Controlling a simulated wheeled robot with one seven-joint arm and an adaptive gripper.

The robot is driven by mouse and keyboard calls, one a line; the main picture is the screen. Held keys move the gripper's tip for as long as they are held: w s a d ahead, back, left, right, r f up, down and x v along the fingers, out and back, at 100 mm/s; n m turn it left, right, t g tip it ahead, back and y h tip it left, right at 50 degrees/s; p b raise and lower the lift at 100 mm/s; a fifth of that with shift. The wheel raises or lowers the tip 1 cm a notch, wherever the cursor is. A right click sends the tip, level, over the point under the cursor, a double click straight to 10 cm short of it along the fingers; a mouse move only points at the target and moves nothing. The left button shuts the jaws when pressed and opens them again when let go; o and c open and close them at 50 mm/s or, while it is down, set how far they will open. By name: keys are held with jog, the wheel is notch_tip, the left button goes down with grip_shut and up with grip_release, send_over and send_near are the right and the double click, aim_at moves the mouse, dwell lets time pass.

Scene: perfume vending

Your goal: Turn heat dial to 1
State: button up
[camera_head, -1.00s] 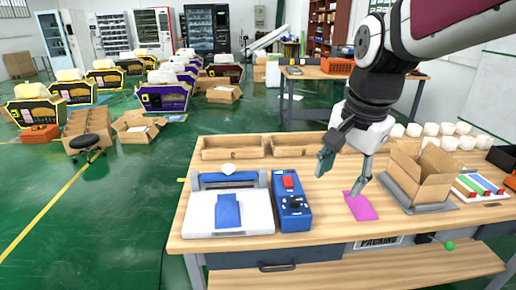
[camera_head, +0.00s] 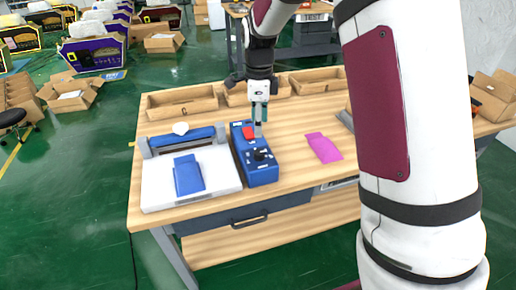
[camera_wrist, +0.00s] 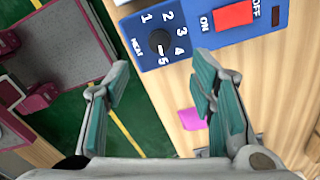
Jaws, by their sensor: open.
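The blue control box (camera_head: 245,152) stands on the wooden table beside the white-and-blue sealing machine (camera_head: 190,176). Its black heat dial (camera_head: 259,155) also shows in the wrist view (camera_wrist: 160,42), ringed by the numbers 1 to 5. A light mark on the dial seems to face the 5 side. A red ON/OFF switch (camera_wrist: 233,15) sits beside the dial. My gripper (camera_head: 260,125) is above the box, close to the dial. In the wrist view my gripper (camera_wrist: 160,78) is open and empty, its fingers apart and short of the dial.
A pink sheet (camera_head: 323,148) lies on the table right of the box. Cardboard trays (camera_head: 182,104) line the back edge. A blue pouch (camera_head: 188,175) lies on the sealing machine. The table between the box and pink sheet is clear.

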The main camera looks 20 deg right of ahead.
aim_at(259, 152)
notch_tip(259, 152, down, 11)
jog(key=shift+r, duration=0.15)
jog(key=shift+c, duration=0.3)
jog(key=c, duration=1.1)
